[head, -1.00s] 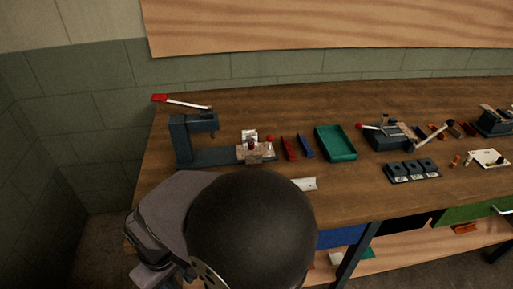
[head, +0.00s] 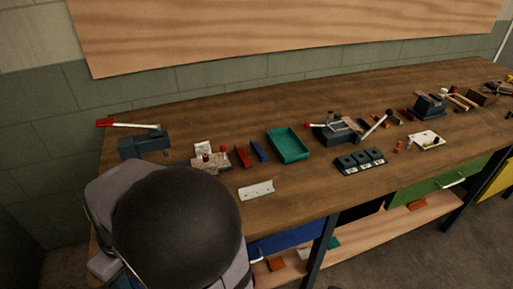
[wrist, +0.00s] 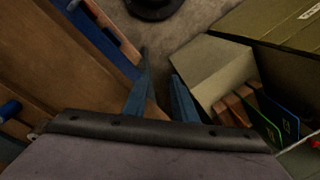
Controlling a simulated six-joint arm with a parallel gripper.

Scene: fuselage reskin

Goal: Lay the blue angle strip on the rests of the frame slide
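The blue angle strip (head: 259,151) lies on the bench beside a red strip (head: 243,156), apart from any gripper. To its left a small metal fixture (head: 211,162) with a red knob sits in front of a dark press (head: 145,146) with a red-tipped lever; it may be the frame slide, but I cannot tell its rests.
A green tray (head: 289,145) stands right of the strips, and a white angled piece (head: 257,190) lies in front. A black block with several round wells (head: 361,161) is further right. In the wrist view an open box (wrist: 215,75) is close on the right.

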